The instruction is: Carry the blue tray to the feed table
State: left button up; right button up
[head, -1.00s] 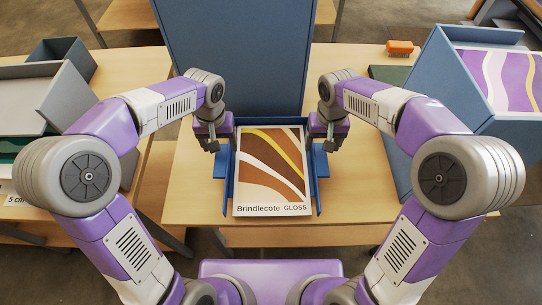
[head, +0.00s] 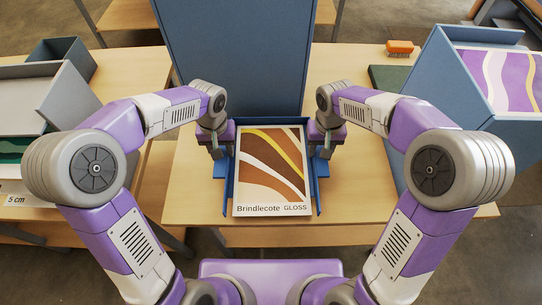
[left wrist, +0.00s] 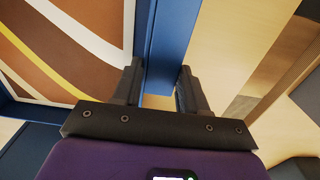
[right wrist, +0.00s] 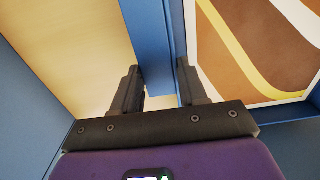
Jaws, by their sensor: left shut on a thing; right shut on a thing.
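The blue tray (head: 318,198) sits on a wooden table in front of me in the head view. It holds a brown, yellow and white patterned sheet stack (head: 270,175) labelled "Brindlecote GLOSS". My left gripper (head: 217,152) is shut on the tray's left side wall, which runs between its fingers in the left wrist view (left wrist: 160,60). My right gripper (head: 326,151) is shut on the right side wall, which shows between the fingers in the right wrist view (right wrist: 152,50). The fingertips are partly hidden in the head view. I cannot tell which surface is the feed table.
A tall blue panel (head: 238,55) stands just behind the tray. At right are a blue bin (head: 440,85) with a purple patterned sheet, a dark green slab (head: 386,76) and an orange brush (head: 400,48). Grey and blue containers (head: 68,95) stand on the left table.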

pick_arm(q)
grip_shut()
pick_arm(e)
grip_shut()
pick_arm(q)
jog(key=shift+r, duration=0.15)
pick_arm(e)
jog(key=shift+r, duration=0.15)
